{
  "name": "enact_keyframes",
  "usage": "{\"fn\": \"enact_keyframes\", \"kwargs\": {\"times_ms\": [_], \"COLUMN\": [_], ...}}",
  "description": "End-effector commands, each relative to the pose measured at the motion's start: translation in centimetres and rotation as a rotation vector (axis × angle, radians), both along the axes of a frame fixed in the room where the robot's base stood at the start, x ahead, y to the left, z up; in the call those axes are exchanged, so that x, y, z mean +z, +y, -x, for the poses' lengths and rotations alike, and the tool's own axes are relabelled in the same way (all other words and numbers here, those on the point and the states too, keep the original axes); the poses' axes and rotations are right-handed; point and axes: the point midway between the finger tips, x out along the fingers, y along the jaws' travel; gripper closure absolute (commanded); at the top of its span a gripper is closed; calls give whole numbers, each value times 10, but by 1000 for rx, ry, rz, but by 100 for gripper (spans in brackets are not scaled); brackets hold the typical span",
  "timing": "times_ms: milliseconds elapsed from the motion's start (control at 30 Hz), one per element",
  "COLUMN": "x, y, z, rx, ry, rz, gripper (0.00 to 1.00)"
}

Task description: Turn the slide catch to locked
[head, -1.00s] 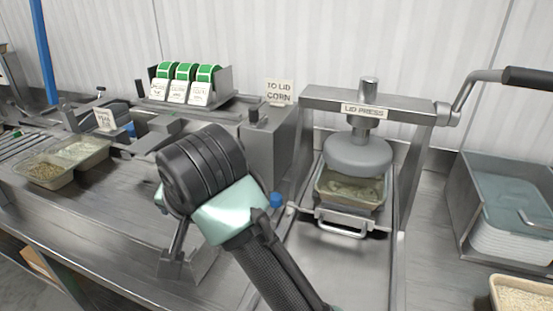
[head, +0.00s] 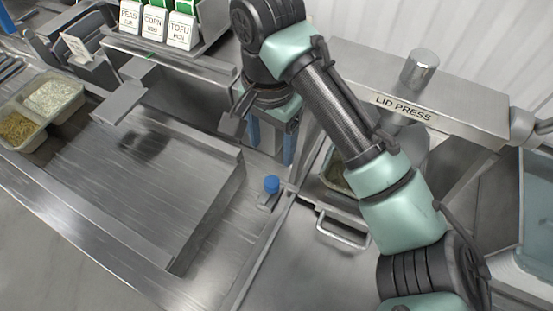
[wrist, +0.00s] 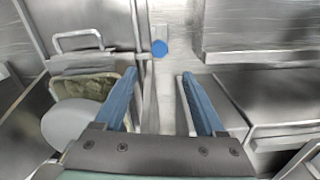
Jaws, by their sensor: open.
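The slide catch shows as a small blue knob (head: 271,184) on a metal tab beside the left rail of the lid press slide. It also shows in the wrist view (wrist: 159,48), ahead of the fingertips and between their lines. I cannot tell which way the catch is turned. My gripper (head: 271,145) points down behind the knob, with its blue fingers apart. In the wrist view my gripper (wrist: 160,80) is open and empty, and does not touch the knob. The slide's handle (head: 342,232) is to the right of the knob.
The lid press (head: 440,105) stands at the right, with a filled tray (wrist: 88,86) beneath its round plate. A flat steel platform (head: 165,180) lies left of the knob.

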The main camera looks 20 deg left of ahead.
Motion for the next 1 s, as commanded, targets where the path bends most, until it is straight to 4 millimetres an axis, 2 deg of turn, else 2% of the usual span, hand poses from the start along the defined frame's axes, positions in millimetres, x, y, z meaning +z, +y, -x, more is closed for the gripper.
{"fn": "enact_keyframes", "kwargs": {"times_ms": [400, 600, 800, 1000], "x": [-78, -109, -123, -125], "y": [0, 0, 0, 0], "z": [1, 1, 1, 0], "rx": [0, 0, 0, 1], "ry": [2, 2, 0, 0], "rz": [0, 0, -1, -1], "gripper": [28, 28, 28, 28]}}
